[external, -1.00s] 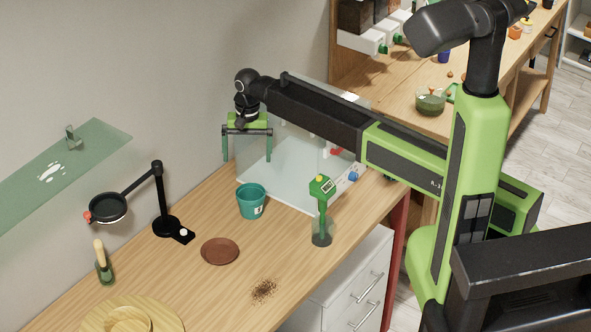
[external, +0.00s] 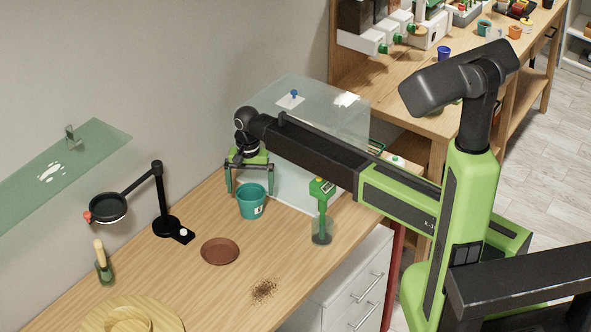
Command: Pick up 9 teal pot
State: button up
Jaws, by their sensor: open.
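The teal pot (external: 251,202) stands upright on the wooden table, with a small white label on its side facing the camera. My gripper (external: 250,191) is open and points down, with one finger on either side of the pot's upper part in the picture. The left finger shows beside the rim and the right finger ends near the right rim. I cannot tell whether either finger touches the pot or how deep they sit around it. The digit on the label is too small to read.
A green-topped probe in a clear holder (external: 322,219) stands to the right of the pot. A brown saucer (external: 220,251) lies in front, near a black magnifier stand (external: 166,224). A clear box (external: 318,110) is behind. Spilled soil (external: 263,290) lies on the table.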

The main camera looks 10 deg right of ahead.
jog(key=f+b, duration=0.1)
jog(key=f, duration=0.1)
jog(key=f+b, duration=0.1)
jog(key=b, duration=0.1)
jog(key=f+b, duration=0.2)
jog(key=shift+s+f, duration=0.3)
jog(key=shift+f, duration=0.05)
jog(key=shift+r, duration=0.2)
jog(key=c, duration=1.4)
